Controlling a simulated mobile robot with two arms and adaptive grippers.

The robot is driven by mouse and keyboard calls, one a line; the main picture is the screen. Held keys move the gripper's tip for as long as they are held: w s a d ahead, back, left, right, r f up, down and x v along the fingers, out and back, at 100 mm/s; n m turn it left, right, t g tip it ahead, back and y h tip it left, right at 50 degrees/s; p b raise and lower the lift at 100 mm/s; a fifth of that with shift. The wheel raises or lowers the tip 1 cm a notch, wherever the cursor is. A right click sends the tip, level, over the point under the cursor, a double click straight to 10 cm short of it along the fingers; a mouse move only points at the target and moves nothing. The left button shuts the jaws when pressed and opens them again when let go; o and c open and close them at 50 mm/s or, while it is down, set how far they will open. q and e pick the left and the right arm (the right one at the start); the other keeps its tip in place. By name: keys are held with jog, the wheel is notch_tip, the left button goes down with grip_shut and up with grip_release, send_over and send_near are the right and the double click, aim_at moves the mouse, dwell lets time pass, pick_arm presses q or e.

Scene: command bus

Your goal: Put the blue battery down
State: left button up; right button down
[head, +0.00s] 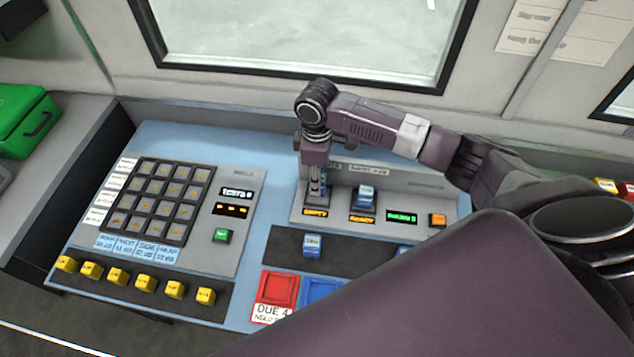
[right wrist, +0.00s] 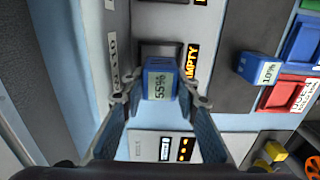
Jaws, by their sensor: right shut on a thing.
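My right gripper (head: 317,192) points down over the left bay of the grey charger panel (head: 347,179). In the right wrist view its fingers (right wrist: 160,98) are shut on a blue battery (right wrist: 160,80) with a white face reading 55%. The battery is in front of a dark bay opening (right wrist: 161,49), beside an orange display (right wrist: 191,62) reading EMPTY. I cannot tell whether the battery touches the bay. In the head view the fingers mostly hide it. My left gripper is not in view.
Another blue battery (head: 365,196) stands in the neighbouring bay. A battery (head: 312,245), marked 10% in the right wrist view (right wrist: 259,69), stands on the dark strip. Red (head: 277,289) and blue trays (head: 322,292) are in front. A keypad (head: 160,200) and yellow blocks (head: 132,281) are left.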

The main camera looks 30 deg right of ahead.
jog(key=shift+f, duration=1.3)
jog(key=shift+f, duration=0.15)
jog(key=c, duration=1.8)
grip_release()
jog(key=shift+o, duration=0.2)
notch_tip(320, 180, up, 12)
jog(key=shift+r+b, duration=0.2)
jog(key=shift+b, duration=0.55)
jog(key=shift+a+f, duration=0.1)
